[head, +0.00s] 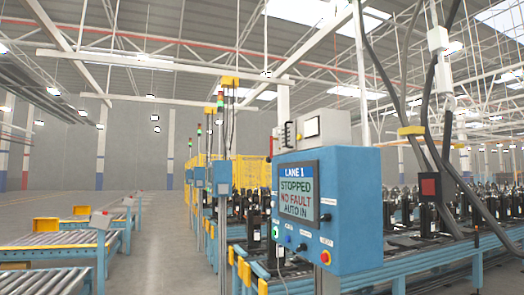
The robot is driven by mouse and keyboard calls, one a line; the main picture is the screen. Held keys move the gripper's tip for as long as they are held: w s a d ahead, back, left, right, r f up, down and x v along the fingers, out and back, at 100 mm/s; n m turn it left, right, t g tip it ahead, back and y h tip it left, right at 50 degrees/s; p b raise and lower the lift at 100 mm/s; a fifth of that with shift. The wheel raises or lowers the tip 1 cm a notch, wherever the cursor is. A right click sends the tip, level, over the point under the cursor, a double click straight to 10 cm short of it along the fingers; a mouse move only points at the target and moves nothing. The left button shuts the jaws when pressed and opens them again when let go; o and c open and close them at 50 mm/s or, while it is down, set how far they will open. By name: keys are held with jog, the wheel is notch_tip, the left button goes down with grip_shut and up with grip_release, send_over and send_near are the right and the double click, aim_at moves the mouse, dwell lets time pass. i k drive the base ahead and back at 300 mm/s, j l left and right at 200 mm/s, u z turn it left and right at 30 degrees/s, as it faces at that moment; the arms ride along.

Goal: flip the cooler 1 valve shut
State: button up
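I cannot make out a cooler 1 valve in the head view. Several black compressor-like units (430,218) stand in a row on the blue line at the right, too small to show any valve on them. A blue control box (352,205) hangs in front of the line. Its screen (296,192) reads "LANE 1, STOPPED, NO FAULT, AUTO IN". My gripper does not show in this view.
Roller conveyors (55,245) with yellow end pieces stand at the left. Open grey floor (165,240) runs between them and the blue line. Thick dark hoses (432,150) hang at the right. Yellow fencing (250,172) stands farther back.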

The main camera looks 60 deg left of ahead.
aim_at(271, 139)
jog(key=i+j+u, duration=0.15)
jog(key=j+u, duration=0.2)
jog(key=i+j+u, duration=0.15)
jog(key=j+u, duration=0.2)
jog(key=i+j+u, duration=0.25)
jog(key=j+u, duration=0.15)
jog(key=i+j+u, duration=0.35)
jog(key=i+j, duration=0.35)
jog(key=i, duration=0.15)
jog(key=i+j+u, duration=0.1)
jog(key=i+j, duration=0.25)
jog(key=i, duration=0.15)
